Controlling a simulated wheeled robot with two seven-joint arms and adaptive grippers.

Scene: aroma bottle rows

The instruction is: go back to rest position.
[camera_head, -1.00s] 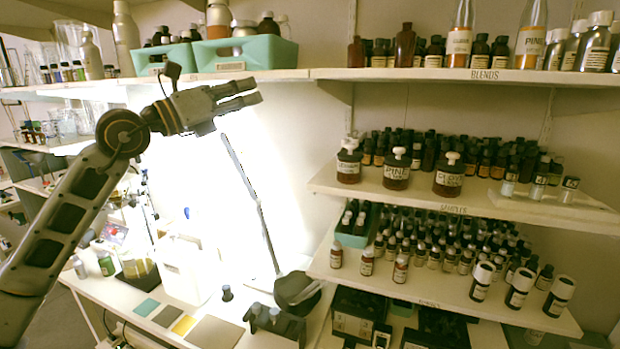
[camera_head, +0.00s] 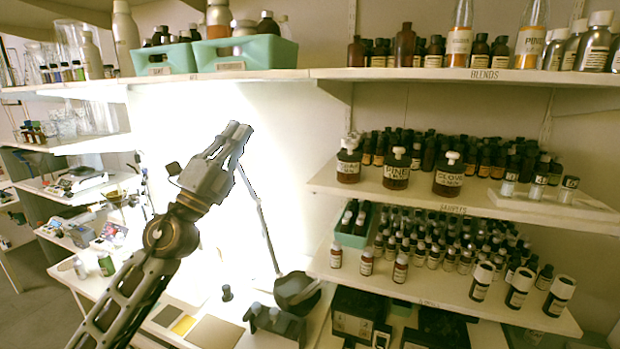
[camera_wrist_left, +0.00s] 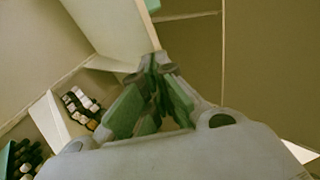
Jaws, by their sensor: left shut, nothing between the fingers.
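My left gripper (camera_head: 237,131) is raised in front of the bright wall panel above the workbench in the head view. Its fingers point up and slightly right, and they are closed together with nothing between them. In the left wrist view the fingertips (camera_wrist_left: 158,62) meet, and no object is held. The gripper is apart from the shelves and bottles. My right gripper does not show in either view.
An upper shelf (camera_head: 420,74) holds bottles and green bins (camera_head: 247,53). Right-hand shelves carry dropper bottles (camera_head: 396,168) and small bottles in rows. A lamp (camera_head: 297,292) stands on the bench (camera_head: 213,332) below. Open air lies between my gripper and the right shelves.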

